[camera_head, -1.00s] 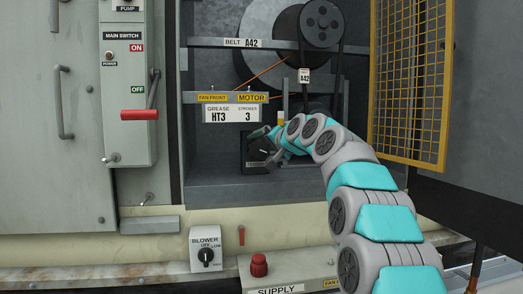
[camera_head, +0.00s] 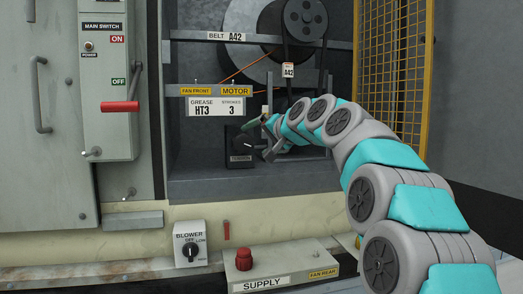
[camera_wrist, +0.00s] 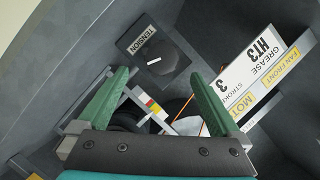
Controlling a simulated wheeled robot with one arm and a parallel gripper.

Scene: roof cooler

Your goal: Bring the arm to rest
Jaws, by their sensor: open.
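My arm reaches from the lower right into the open cabinet bay in the head view. My gripper (camera_head: 268,132) is inside the bay, to the right of the tension knob (camera_head: 243,148) and below the fan belt. In the wrist view my gripper (camera_wrist: 160,100) shows two green fingers spread wide apart with nothing held between them. The black tension knob also shows in the wrist view (camera_wrist: 155,59), just beyond the fingertips and apart from them, with its white pointer line visible.
The yellow mesh guard (camera_head: 394,65) stands open right of the bay, close to my arm. A grease label plate (camera_head: 215,106) hangs above the knob. The main switch box (camera_head: 108,85) is at left. The blower switch (camera_head: 190,244) and red supply button (camera_head: 243,258) sit below.

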